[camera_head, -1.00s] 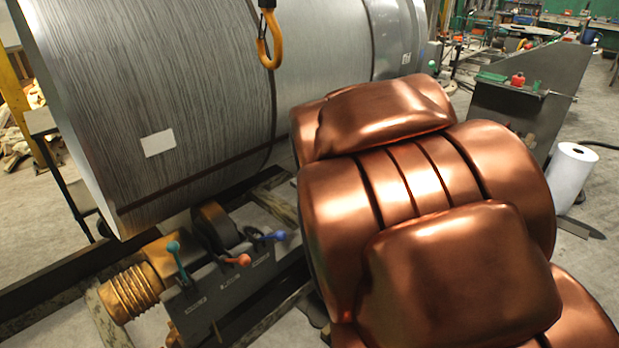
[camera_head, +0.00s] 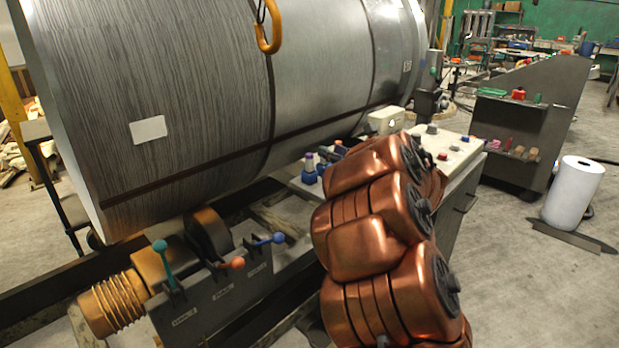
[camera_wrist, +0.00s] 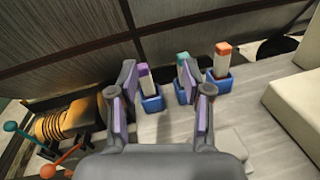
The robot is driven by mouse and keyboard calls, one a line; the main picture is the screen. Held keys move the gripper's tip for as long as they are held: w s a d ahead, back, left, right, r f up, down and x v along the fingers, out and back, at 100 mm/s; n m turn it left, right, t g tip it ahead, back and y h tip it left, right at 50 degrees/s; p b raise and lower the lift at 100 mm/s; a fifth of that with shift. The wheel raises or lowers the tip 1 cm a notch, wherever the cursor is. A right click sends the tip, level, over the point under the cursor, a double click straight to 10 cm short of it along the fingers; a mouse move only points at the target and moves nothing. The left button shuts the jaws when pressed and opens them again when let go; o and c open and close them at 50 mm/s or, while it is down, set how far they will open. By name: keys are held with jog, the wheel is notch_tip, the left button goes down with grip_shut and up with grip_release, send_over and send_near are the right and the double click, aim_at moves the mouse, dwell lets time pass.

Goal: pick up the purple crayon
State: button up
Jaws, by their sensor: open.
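The purple crayon (camera_wrist: 144,76) stands upright in a small blue holder (camera_wrist: 151,104) in the wrist view. It has a white body and a purple tip. It shows small in the head view (camera_head: 309,161), left of my copper-coloured arm. My gripper (camera_wrist: 159,72) is open and empty, its two fingers spread. In the picture the crayon appears between the fingertips, closer to the left finger. I cannot tell how far beyond the fingers it stands.
A teal-tipped crayon (camera_wrist: 182,68) and an orange-tipped crayon (camera_wrist: 222,60) stand in blue holders to the right. A large banded metal coil (camera_head: 220,90) rises behind. Coloured levers (camera_head: 232,263) are at the left. A pale box (camera_wrist: 295,100) stands at the right of the bench.

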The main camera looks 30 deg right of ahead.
aim_at(312, 158)
jog(key=f+n, duration=0.1)
jog(key=y, duration=0.1)
jog(key=a+f+n+y, duration=0.1)
jog(key=shift+s+f+n+b, duration=0.3)
jog(key=shift+s+f, duration=0.05)
jog(key=shift+s, duration=0.05)
jog(key=shift+s+a+f+n+y, duration=0.1)
jog(key=shift+a+f+n+y, duration=0.05)
jog(key=shift+a+n+y, duration=0.2)
jog(key=shift+a, duration=0.1)
jog(key=shift+x, duration=3.85)
jog(key=shift+f, duration=0.1)
jog(key=shift+c, duration=0.2)
grip_shut()
